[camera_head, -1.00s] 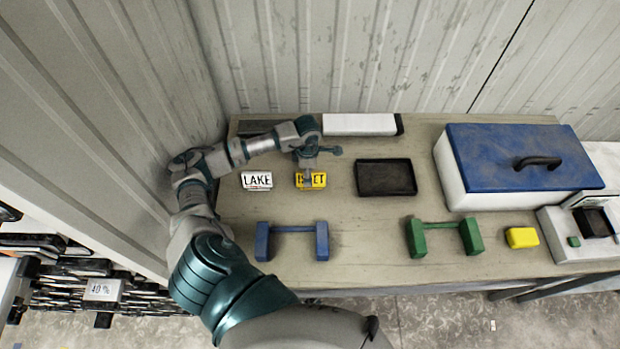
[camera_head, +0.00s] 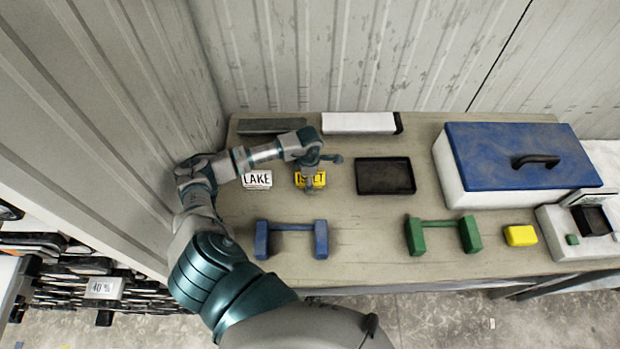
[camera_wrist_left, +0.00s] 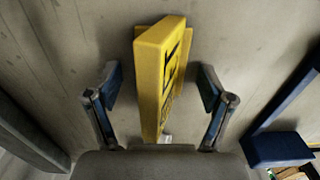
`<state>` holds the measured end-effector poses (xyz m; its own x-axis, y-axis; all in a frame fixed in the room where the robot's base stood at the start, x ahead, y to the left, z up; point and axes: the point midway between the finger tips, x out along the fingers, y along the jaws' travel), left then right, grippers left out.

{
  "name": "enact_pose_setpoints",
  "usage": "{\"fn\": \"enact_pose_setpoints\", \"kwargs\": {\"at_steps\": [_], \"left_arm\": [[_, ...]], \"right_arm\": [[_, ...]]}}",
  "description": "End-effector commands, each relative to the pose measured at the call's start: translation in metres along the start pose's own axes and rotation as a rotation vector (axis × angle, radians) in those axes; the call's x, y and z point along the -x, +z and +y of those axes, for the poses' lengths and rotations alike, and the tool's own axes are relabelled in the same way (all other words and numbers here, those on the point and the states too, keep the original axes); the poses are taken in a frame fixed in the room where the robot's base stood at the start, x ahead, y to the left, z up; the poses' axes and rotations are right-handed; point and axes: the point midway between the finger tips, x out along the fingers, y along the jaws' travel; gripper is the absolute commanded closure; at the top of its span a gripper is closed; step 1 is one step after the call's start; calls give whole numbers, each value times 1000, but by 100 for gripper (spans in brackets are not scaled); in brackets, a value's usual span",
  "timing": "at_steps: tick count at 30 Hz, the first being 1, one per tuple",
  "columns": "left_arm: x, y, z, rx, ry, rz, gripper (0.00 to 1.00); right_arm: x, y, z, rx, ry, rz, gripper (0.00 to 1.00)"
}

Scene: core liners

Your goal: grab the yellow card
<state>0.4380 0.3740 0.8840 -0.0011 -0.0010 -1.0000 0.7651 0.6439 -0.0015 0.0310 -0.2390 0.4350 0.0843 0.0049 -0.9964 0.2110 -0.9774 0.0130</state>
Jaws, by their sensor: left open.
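The yellow card (camera_head: 318,180) with black lettering stands on the wooden table, left of the black tray. In the head view my left gripper (camera_head: 310,184) is over it and hides the middle of its lettering. In the left wrist view the yellow card (camera_wrist_left: 160,75) is upright and lies between the two fingers of my left gripper (camera_wrist_left: 160,100). The fingers are open, with a gap on each side of the card. My right gripper is not in view.
A white card reading LAKE (camera_head: 257,180) stands just left of the yellow card. A blue dumbbell-shaped rack (camera_head: 292,228) is in front. The black tray (camera_head: 385,177) is to the right, and a blue-lidded box (camera_head: 490,150) is farther right. A white bar (camera_head: 358,123) lies behind.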

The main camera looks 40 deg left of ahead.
Motion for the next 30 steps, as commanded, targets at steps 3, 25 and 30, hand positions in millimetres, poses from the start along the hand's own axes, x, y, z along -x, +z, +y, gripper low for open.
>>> {"fn": "enact_pose_setpoints", "kwargs": {"at_steps": [3, 25, 30], "left_arm": [[-2, 0, 0, 0, 0, 0, 19], [-3, -1, 0, 0, -3, 1, 83], [2, -1, 0, 0, -4, 1, 83]], "right_arm": [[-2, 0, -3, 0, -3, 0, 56], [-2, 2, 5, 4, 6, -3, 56], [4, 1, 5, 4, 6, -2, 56]]}}
